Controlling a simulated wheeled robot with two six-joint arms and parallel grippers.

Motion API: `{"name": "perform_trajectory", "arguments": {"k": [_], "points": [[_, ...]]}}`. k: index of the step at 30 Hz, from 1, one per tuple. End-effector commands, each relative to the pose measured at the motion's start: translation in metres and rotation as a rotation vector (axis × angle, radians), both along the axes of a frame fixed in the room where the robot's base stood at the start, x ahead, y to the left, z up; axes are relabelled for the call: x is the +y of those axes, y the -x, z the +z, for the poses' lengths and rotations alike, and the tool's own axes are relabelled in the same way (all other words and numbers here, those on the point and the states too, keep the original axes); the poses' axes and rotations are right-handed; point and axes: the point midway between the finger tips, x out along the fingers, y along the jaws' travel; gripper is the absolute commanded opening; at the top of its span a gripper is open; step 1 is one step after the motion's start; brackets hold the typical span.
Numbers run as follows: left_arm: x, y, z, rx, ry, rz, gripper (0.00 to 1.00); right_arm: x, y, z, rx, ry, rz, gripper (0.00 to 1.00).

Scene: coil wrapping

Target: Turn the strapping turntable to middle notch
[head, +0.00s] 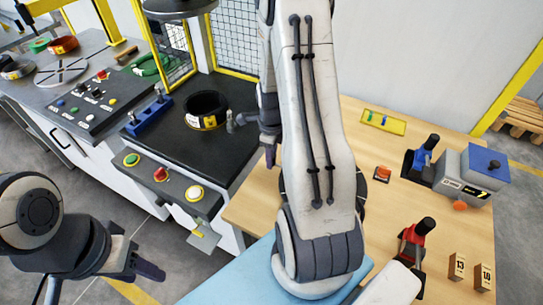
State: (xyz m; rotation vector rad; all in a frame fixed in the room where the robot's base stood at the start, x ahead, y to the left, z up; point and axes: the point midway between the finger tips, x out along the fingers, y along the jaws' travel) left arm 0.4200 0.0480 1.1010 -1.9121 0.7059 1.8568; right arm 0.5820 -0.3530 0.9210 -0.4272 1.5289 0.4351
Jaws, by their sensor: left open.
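A dark round disc (362,196) lies on the wooden table, mostly hidden behind my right arm. Only slivers of its rim show on either side, so its notch position cannot be read. It may be the strapping turntable. My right gripper (268,150) hangs by the left edge of the wooden table, beside the black machine bench. It is apart from the disc, and its finger gap is not clear. My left gripper (103,279) is open and empty at the lower left, over the floor and away from the benches.
A dark coil (206,110) with yellow labels sits on the black bench (165,150). A grey-blue machine (472,172), red-handled tool (414,243) and yellow tray (384,121) stand on the wooden table (335,250). Another cross-marked disc (62,72) is far left.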

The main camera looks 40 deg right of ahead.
Motion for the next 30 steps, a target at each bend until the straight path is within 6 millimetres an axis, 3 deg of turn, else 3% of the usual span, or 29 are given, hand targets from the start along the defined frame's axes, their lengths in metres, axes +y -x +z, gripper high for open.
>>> {"name": "perform_trajectory", "arguments": {"k": [1,2,3,30], "points": [[0.0,0.0,0.0,0.0,0.0,0.0,0.5,0.0,0.0,0.0001,0.0,0.0,0.0,0.14],[0.0,0.0,0.0,0.0,0.0,0.0,0.5,0.0,0.0,0.0002,0.0,0.0,0.0,0.02],[0.0,0.0,0.0,0.0,0.0,0.0,0.5,0.0,0.0,0.0002,0.0,0.0,0.0,0.0],[0.0,0.0,0.0002,0.0,0.0,0.0,0.5,-0.0001,-0.0002,0.0009,0.0,0.0,0.0,0.0]]}}
